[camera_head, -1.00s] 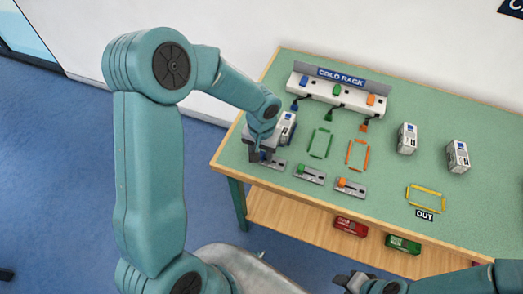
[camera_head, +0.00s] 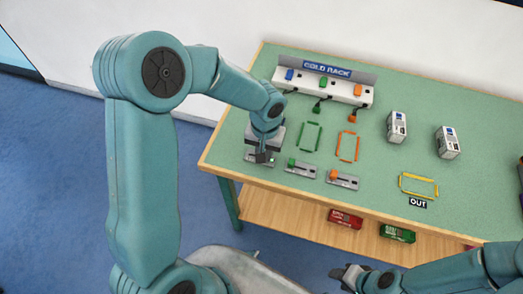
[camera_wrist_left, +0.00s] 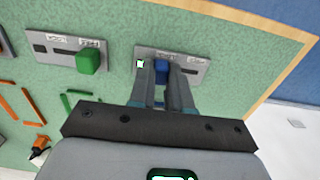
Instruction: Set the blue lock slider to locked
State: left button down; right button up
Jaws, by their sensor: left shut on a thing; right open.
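The blue lock slider (camera_wrist_left: 162,71) is a blue knob on a grey plate (camera_wrist_left: 200,65) in the left wrist view. My left gripper (camera_wrist_left: 163,78) is shut on the knob, with a finger on each side. The knob is toward the plate's left end there, near a small bright green-white square (camera_wrist_left: 140,64); bare slot shows to its right. Its labels are mostly hidden by the fingers. In the head view my left gripper (camera_head: 263,149) is over that plate (camera_head: 250,158) and hides the knob. My right gripper (camera_head: 347,273) is open and empty in front of the table.
A green slider (camera_wrist_left: 87,61) and an orange slider (camera_head: 333,174) are beside the blue one. The cold rack (camera_head: 325,86) stands at the back. Two white boxes (camera_head: 397,126) (camera_head: 447,142) stand at the right, near a yellow outline (camera_head: 419,185). The table's front edge is close.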

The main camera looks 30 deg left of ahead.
pick_arm(q)
jog(key=c, duration=1)
grip_release()
jog(key=shift+d+r, duration=0.15)
jog(key=shift+d, duration=0.05)
jog(key=shift+c, duration=0.2)
jog(key=shift+a, duration=0.15)
notch_tip(320, 180, up, 16)
jog(key=p, duration=0.1)
jog(key=shift+r, duration=0.15)
